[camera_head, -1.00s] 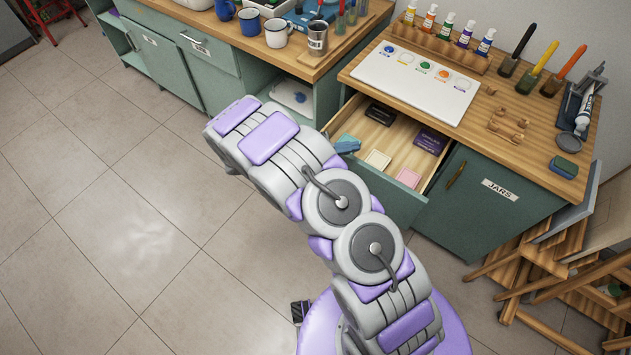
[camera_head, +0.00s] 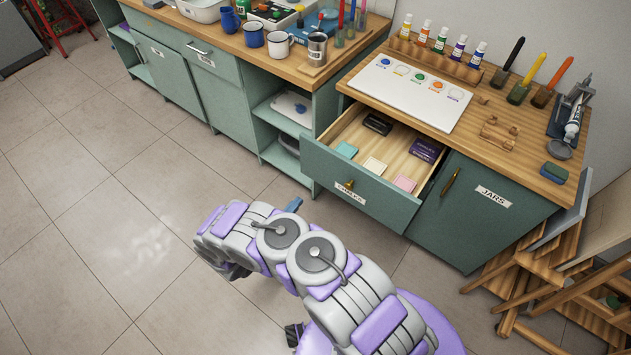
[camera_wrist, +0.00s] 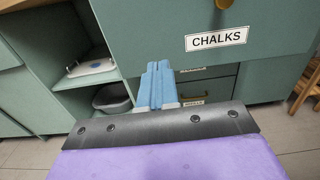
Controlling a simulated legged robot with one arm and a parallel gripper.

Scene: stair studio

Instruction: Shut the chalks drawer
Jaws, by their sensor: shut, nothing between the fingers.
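The chalks drawer (camera_head: 330,182) is pulled out from the green cabinet, with several small boxes inside. Its front carries a brass knob (camera_head: 349,184) and a label, which reads CHALKS (camera_wrist: 216,39) in the wrist view. My gripper (camera_head: 294,204) is in front of the drawer, below and to the left of the knob, apart from it in the head view. In the wrist view its blue fingers (camera_wrist: 157,84) are shut together and empty, just below and left of the label. Whether the fingertips touch the drawer front cannot be told.
The JARS door (camera_head: 480,207) is shut to the right of the drawer. Wooden easels (camera_head: 545,270) stand at the right. Open shelves (camera_head: 283,125) are to the left. The tiled floor (camera_head: 110,200) is clear on the left.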

